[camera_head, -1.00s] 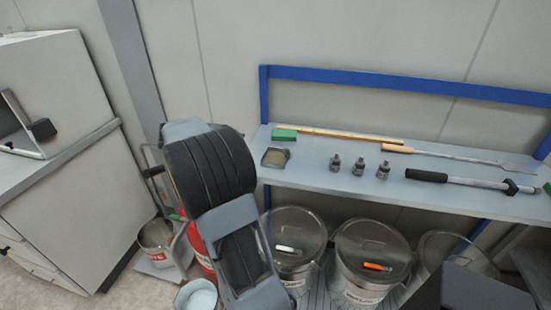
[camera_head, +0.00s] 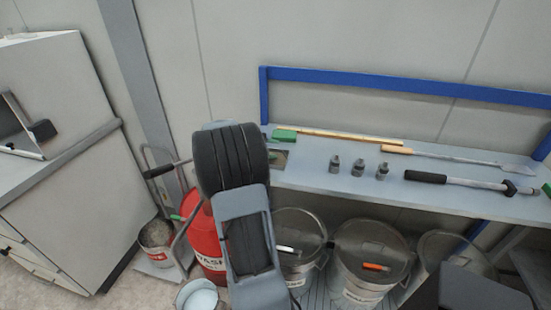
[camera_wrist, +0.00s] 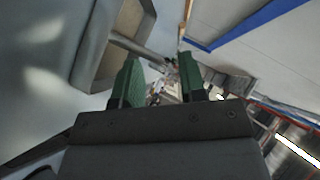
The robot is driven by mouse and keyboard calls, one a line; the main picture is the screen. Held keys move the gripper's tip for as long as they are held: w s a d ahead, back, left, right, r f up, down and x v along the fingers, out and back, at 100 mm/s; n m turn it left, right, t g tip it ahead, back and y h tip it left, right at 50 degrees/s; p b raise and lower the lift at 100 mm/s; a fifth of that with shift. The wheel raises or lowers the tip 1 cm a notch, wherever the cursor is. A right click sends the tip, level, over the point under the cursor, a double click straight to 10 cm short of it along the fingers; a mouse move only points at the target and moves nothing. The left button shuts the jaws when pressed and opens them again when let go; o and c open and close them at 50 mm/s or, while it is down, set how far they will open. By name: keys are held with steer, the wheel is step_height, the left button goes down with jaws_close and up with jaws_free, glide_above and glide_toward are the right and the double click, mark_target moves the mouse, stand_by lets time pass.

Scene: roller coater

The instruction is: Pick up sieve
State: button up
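A small shallow square frame with a tan inside (camera_head: 281,160), which I take to be the sieve, lies at the left end of the shelf. My arm covers its left part in the head view. In the wrist view the tan-edged frame (camera_wrist: 92,52) shows at upper left, just beyond the left finger. My gripper (camera_wrist: 160,80) is open, with its two green fingers apart and nothing clearly held between them. In the head view my arm hides most of the gripper.
The grey shelf (camera_head: 310,176) has a blue back rail (camera_head: 400,86). A green-headed brush (camera_head: 285,135), several small metal fittings (camera_head: 358,168) and a black-handled tool (camera_head: 426,177) lie on it. Lidded buckets (camera_head: 370,250) stand below. A red bucket (camera_head: 203,240) is at left.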

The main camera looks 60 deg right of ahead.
steer(key=shift+s+d+f, duration=0.25)
steer(key=shift+s+d, duration=0.05)
steer(key=shift+d, duration=0.1)
steer(key=shift+c, duration=0.3)
jaws_close()
